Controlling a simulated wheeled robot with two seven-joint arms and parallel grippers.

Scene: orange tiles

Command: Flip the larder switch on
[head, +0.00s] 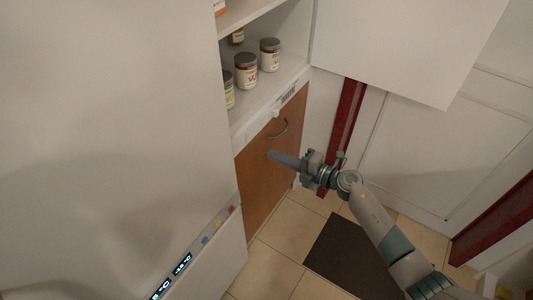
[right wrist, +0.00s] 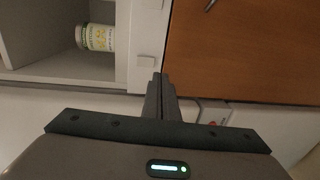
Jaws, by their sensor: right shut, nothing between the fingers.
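The larder is the open white shelf unit with a wooden door (head: 262,175) below it. A white strip (head: 254,124) runs between shelf and door. A small pale raised piece (head: 275,113), which looks like the switch, sits on it; its on or off state is too small to tell. In the right wrist view a small white square piece (right wrist: 146,61) stands on the strip close above my fingertips; I cannot tell whether they touch. My right gripper (head: 270,154) is shut and empty, in front of the wooden door, below the strip. My left gripper is out of view.
Several jars (head: 246,71) stand on the shelf. A dark slotted grille (head: 288,95) is on the strip. The wooden door has a curved handle (head: 280,130). A large white panel (head: 120,120) fills the left. A dark mat (head: 345,255) lies on the tiled floor.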

